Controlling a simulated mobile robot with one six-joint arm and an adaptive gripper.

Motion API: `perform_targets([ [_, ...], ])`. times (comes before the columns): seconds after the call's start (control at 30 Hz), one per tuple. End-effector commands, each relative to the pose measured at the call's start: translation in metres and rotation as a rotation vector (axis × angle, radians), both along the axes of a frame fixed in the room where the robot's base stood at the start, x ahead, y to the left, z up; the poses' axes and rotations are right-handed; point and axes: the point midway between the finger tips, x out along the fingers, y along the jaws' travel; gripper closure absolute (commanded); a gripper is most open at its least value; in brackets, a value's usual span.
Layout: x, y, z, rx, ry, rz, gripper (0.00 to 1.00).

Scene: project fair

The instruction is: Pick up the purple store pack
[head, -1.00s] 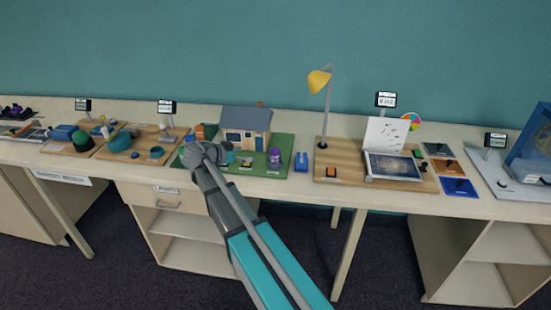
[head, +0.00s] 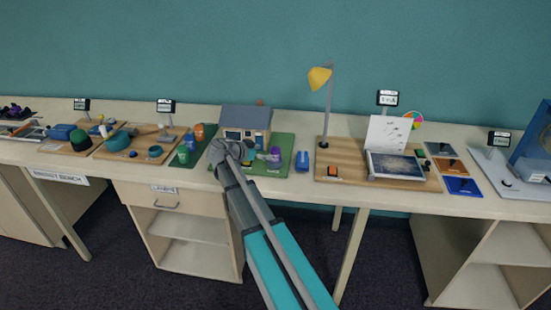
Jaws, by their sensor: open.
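The purple pack (head: 275,156), a small dark purple upright thing, stands on the green mat (head: 284,143) at the right front of a model house (head: 244,121). My gripper (head: 228,151) is in front of the house, to the left of the purple pack and apart from it in the picture. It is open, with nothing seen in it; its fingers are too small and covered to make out. My arm hides part of the mat's left front.
A blue device (head: 302,161) stands right of the mat. A yellow desk lamp (head: 320,77) rises from a wooden board farther right. Green (head: 183,153) and orange (head: 199,132) containers stand left of the house. Small items lie beside my gripper.

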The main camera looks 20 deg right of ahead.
Motion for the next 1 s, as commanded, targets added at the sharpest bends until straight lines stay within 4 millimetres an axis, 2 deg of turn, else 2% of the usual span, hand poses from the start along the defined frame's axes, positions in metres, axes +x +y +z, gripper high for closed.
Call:
perform_targets([
  [0.37, 0.0, -0.002, 0.0, 0.0, 0.0, 0.0, 0.01],
  [0.7, 0.005, -0.034, -0.003, 0.0, -0.001, -0.002, 0.01],
  [0.8, 0.007, -0.044, -0.009, 0.0, 0.0, -0.002, 0.01],
  [1.0, 0.008, -0.052, -0.011, 0.0, 0.0, -0.001, 0.01],
])
